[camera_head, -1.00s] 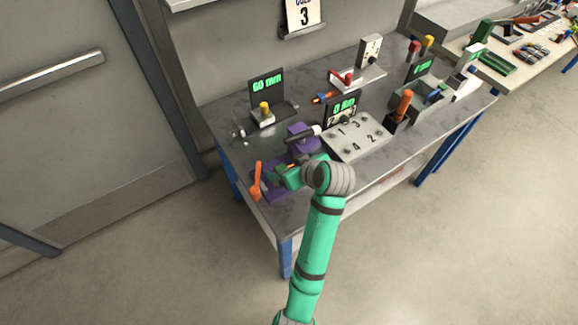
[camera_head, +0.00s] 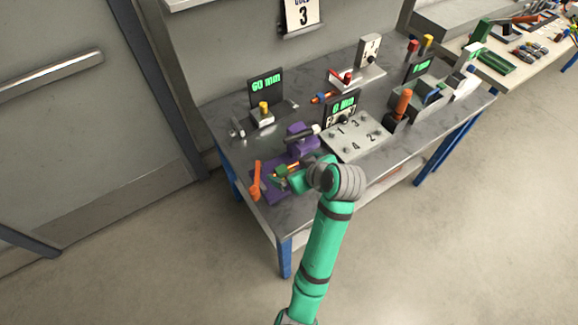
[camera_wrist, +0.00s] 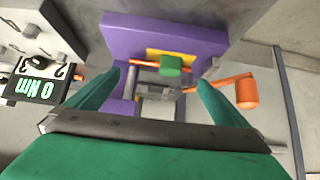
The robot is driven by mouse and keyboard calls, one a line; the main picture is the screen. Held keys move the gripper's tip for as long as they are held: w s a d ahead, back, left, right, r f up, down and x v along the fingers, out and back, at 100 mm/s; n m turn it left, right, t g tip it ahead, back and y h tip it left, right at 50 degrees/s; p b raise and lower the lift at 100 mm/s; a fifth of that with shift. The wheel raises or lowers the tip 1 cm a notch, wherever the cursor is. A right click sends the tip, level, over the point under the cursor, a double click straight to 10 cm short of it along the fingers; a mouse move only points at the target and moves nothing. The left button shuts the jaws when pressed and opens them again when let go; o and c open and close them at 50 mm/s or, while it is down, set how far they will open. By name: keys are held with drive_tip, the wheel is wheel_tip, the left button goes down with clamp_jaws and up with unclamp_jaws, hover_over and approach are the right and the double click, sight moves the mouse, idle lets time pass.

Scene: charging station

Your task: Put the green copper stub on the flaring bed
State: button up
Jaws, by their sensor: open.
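The green copper stub (camera_wrist: 170,65) shows as a green block with orange-copper rod beside it. In the head view it (camera_head: 281,171) is at the purple fixture. The flaring bed (camera_wrist: 205,43) appears to be this purple fixture, with a grey clamp part (camera_wrist: 158,88), a yellow patch and an orange lever (camera_wrist: 246,93); in the head view its purple base (camera_head: 268,183) is at the table's front left. Whether the stub is fully seated I cannot tell.
A numbered plate (camera_head: 356,137) and a "0 Nm" display (camera_wrist: 37,80) stand beside the fixture. A "60 mm" display (camera_head: 266,86) is behind. An orange handle (camera_head: 403,103) rises to the right. The table's front edge is close to my arm.

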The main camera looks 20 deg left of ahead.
drive_tip(key=v, duration=0.8)
drive_tip(key=shift+d+r, duration=0.15)
drive_tip(key=shift+d, duration=0.05)
idle(0.5)
